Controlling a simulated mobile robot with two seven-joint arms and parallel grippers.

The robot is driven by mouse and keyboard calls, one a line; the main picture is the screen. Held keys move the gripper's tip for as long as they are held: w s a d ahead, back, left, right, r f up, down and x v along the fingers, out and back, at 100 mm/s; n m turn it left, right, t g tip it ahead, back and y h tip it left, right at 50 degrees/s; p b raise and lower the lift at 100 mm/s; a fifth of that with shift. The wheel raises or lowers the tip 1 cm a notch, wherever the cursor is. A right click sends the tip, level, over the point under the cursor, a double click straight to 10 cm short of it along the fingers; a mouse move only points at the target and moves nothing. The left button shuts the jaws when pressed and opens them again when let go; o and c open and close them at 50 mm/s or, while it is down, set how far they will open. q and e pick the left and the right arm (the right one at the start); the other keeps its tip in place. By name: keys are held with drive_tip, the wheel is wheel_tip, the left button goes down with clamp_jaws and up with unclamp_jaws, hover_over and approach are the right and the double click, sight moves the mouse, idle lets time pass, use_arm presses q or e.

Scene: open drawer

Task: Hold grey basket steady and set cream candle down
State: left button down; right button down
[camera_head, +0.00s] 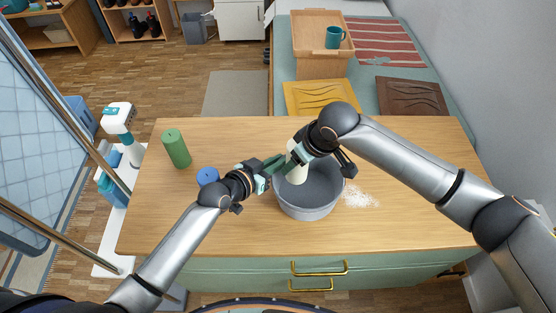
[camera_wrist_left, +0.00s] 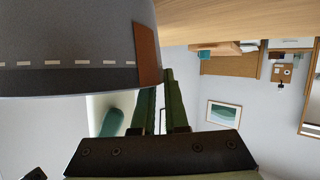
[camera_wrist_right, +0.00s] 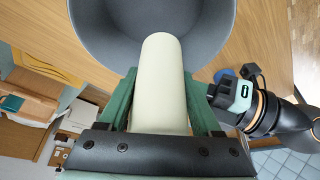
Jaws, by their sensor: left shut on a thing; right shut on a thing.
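The grey basket (camera_head: 318,203) stands upright on the wooden worktop, its open top facing up. My left gripper (camera_head: 272,166) is shut on its left rim, near a brown tab (camera_wrist_left: 147,55) in the left wrist view. The cream candle (camera_head: 298,172) is a pale cylinder, also seen in the right wrist view (camera_wrist_right: 160,75). My right gripper (camera_head: 295,155) is shut around the candle, which reaches down into the basket (camera_wrist_right: 95,25). I cannot tell whether the candle's lower end touches the basket floor.
A green cylinder (camera_head: 176,148) and a blue round object (camera_head: 207,176) are on the worktop's left side. White grains (camera_head: 360,197) lie right of the basket. Brass drawer handles (camera_head: 318,268) are at the front. The worktop's front left is mostly clear.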

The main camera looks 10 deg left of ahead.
use_arm(q)
drive_tip(key=shift+s+f, duration=0.15)
drive_tip(key=shift+f, duration=0.15)
use_arm(e)
unclamp_jaws()
drive_tip(key=v, duration=1.2)
use_arm(q)
drive_tip(key=c, duration=1)
unclamp_jaws()
drive_tip(key=shift+o, duration=0.6)
drive_tip(key=shift+r, duration=0.2)
